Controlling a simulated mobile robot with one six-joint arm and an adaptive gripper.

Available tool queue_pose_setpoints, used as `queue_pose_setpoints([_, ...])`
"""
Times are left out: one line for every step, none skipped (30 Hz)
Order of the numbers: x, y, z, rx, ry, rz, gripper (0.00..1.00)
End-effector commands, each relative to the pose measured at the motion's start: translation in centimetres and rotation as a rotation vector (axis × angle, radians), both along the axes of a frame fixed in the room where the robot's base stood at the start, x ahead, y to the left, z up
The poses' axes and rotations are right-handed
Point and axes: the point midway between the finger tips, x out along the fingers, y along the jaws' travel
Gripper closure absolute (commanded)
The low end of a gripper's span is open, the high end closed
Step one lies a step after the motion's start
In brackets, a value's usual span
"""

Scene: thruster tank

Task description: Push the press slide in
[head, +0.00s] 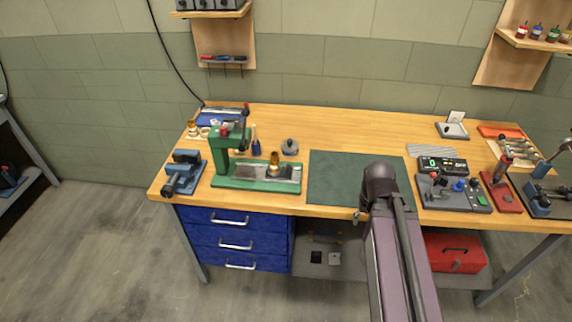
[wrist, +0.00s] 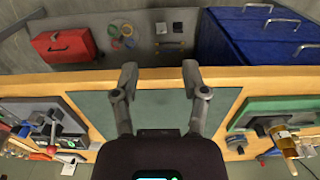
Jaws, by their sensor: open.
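The green press (head: 227,150) stands at the left part of the bench, upright on a long green base. A grey metal slide (head: 290,173) lies along that base, to the right of the press column, with a brass part (head: 274,160) upright on it. My gripper (wrist: 158,72) is open and empty, over the bench's front edge by the green mat, apart from the press. In the head view my arm hides the gripper.
The dark green mat (head: 345,178) is bare, right of the press. A blue vise (head: 182,172) stands to the press's left. A grey cylinder (head: 290,147) stands behind the slide. A control box (head: 450,192) is right of the mat. Blue drawers (head: 235,236) are below.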

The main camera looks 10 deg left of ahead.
Motion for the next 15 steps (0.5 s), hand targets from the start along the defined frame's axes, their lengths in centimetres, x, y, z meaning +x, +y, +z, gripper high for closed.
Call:
queue_pose_setpoints([-0.01,0.0,0.0,0.0,0.0,0.0,0.43])
queue_pose_setpoints([-0.01,0.0,0.0,0.0,0.0,0.0,0.43])
queue_pose_setpoints([-0.01,0.0,0.0,0.0,0.0,0.0,0.43])
queue_pose_setpoints([-0.01,0.0,0.0,0.0,0.0,0.0,0.43])
queue_pose_setpoints([-0.01,0.0,0.0,0.0,0.0,0.0,0.43])
queue_pose_setpoints([-0.01,0.0,0.0,0.0,0.0,0.0,0.43])
queue_pose_setpoints([-0.01,0.0,0.0,0.0,0.0,0.0,0.43])
queue_pose_setpoints([-0.01,0.0,0.0,0.0,0.0,0.0,0.43])
queue_pose_setpoints([0.0,0.0,0.0,0.0,0.0,0.0,0.43])
queue_pose_setpoints([0.0,0.0,0.0,0.0,0.0,0.0,0.35])
queue_pose_setpoints([0.02,0.01,0.02,0.0,0.0,0.0,0.35])
queue_pose_setpoints([0.12,0.05,0.06,0.0,0.0,0.002,0.35])
queue_pose_setpoints([0.26,0.1,0.11,0.0,0.0,0.004,0.35])
queue_pose_setpoints([0.45,0.18,0.18,0.0,0.0,0.007,0.35])
queue_pose_setpoints([0.8,0.35,0.31,0.0,0.0,0.014,0.35])
